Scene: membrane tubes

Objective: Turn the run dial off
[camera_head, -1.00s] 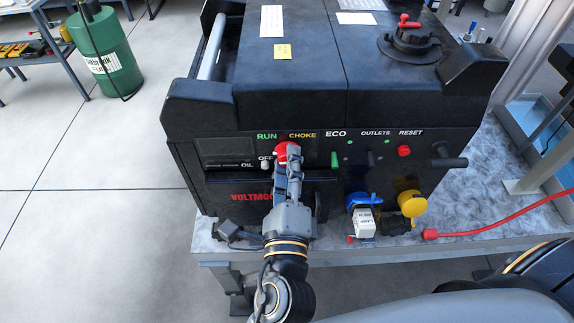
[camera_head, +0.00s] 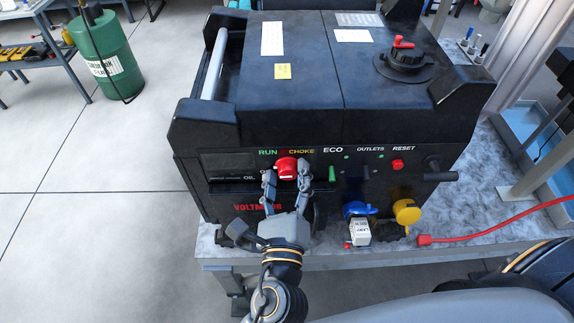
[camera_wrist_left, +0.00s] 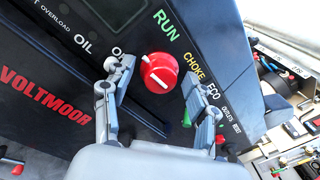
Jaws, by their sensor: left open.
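The red run dial (camera_head: 286,167) is on the front panel of the black generator (camera_head: 300,100), below the RUN and CHOKE labels. In the left wrist view the dial (camera_wrist_left: 159,72) shows a white bar slanting from upper left to lower right, roughly toward the label starting with "O" at its left. The rest of that label is hidden by a finger. My left gripper (camera_head: 287,176) is open, with one finger on each side of the dial; gaps show between the dial and both fingers in the wrist view (camera_wrist_left: 155,76). My right gripper is out of view.
A green switch (camera_head: 334,174) and a red reset button (camera_head: 397,165) are right of the dial. Blue (camera_head: 358,209) and yellow (camera_head: 407,211) outlet covers sit lower right. A red cable (camera_head: 490,228) lies on the bench. A green cylinder (camera_head: 108,60) stands far left.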

